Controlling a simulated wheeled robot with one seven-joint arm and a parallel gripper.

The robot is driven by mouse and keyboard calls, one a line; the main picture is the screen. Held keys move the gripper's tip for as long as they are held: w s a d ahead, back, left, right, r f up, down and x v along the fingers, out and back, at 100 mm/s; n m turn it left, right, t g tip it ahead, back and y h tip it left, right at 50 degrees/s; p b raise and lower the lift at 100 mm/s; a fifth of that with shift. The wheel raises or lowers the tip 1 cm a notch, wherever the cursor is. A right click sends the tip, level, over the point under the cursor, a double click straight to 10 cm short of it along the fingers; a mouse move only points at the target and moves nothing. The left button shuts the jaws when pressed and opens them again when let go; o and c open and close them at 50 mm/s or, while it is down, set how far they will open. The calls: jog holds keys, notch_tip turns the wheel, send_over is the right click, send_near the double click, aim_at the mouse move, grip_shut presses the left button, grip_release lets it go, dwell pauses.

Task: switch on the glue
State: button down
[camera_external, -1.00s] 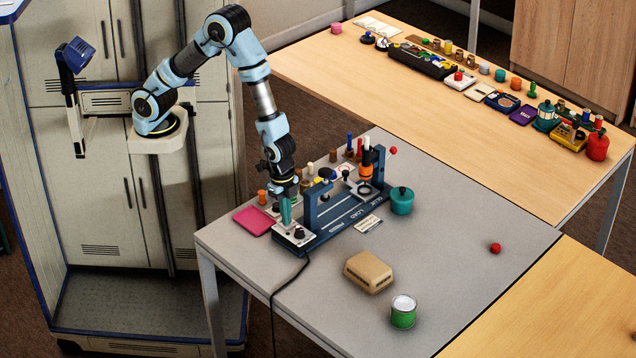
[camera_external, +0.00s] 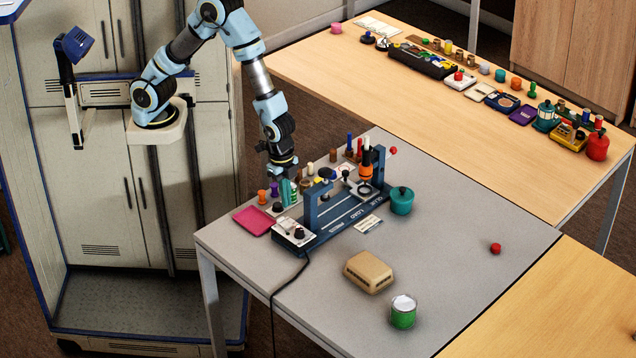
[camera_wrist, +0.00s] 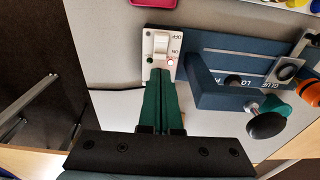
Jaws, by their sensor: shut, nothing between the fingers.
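The glue station is a long blue base (camera_external: 345,212) with PRESS, LOAD and GLUE lettering and blue uprights. At its near left end is a white switch panel (camera_external: 293,234), which also shows in the wrist view (camera_wrist: 174,38). There a pale switch (camera_wrist: 161,44) sits between OFF and ON markings. A small red lamp (camera_wrist: 171,62) by ON looks lit. I cannot tell for sure which way the switch is tipped. My gripper (camera_external: 292,205) has green fingers, shut together and empty, above and behind the panel. In the wrist view its fingertips (camera_wrist: 160,72) overlap the panel's lower edge.
A pink pad (camera_external: 253,221) lies left of the station. A teal pot (camera_external: 401,201) stands at its right end. A black cable (camera_external: 275,290) hangs over the table edge. The table's right side is mostly clear.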

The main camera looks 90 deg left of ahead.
notch_tip(320, 180, up, 8)
jog(key=b, duration=0.1)
jog(key=shift+w+d+f, duration=0.2)
jog(key=shift+w+d, duration=0.1)
jog(key=shift+d, duration=0.05)
